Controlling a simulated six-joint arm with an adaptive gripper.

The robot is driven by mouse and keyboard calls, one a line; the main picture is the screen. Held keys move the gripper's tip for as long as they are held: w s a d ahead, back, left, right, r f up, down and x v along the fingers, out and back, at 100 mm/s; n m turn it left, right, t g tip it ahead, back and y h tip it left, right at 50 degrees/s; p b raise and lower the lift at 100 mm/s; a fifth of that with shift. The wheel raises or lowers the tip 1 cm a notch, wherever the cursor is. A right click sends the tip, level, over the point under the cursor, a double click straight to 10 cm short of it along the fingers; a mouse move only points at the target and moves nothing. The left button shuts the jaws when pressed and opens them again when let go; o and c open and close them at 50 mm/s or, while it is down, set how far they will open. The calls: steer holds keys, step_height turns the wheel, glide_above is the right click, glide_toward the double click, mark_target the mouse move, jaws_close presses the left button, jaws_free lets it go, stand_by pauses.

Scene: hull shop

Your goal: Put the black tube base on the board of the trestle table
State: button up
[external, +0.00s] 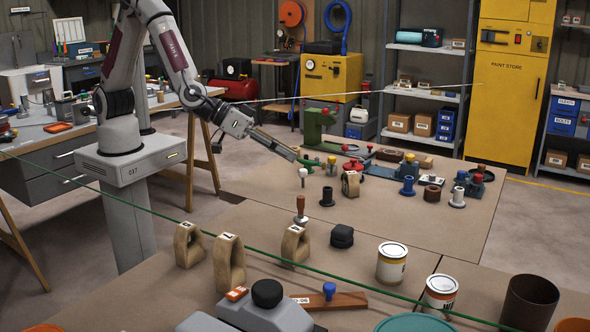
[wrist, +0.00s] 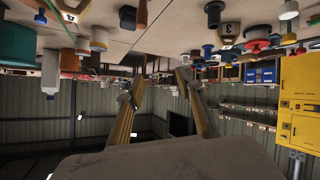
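The black tube base (external: 327,197) stands upright on the brown board in the middle of the external view, left of a numbered tan block. A dark flanged piece (wrist: 213,12) at the top of the upside-down wrist view looks like the same base. My gripper (external: 292,154) is in the air above the board's far left part, apart from the base, pointing right and slightly down. In the wrist view its two fingers (wrist: 157,82) are spread with nothing between them. A table with splayed wooden legs and a tan top (external: 172,103) stands at left; several things cover parts of it.
Blue (external: 408,187), brown (external: 431,195) and pale grey (external: 457,198) tube-like pieces stand right of the black base. A green machine (external: 314,128) is behind. A green line crosses the foreground.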

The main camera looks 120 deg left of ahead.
steer(key=s+d+r+m+h, duration=0.3)
steer(key=s+d+r, duration=0.1)
steer(key=s+r, duration=0.3)
steer(key=s+d+r+m+h, duration=0.2)
steer(key=s+d+r+h, duration=0.25)
steer(key=s+r, duration=0.3)
steer(key=s+a+m+g+y, duration=0.1)
steer(key=s+a+g, duration=0.1)
steer(key=s, duration=1.2)
steer(key=s+a+f+m+g+y, duration=0.1)
steer(key=s+a+m+g, duration=0.1)
steer(key=s, duration=1.3)
steer(key=shift+a+f+g, duration=0.25)
steer(key=shift+f+g, duration=0.05)
steer(key=shift+g, duration=0.3)
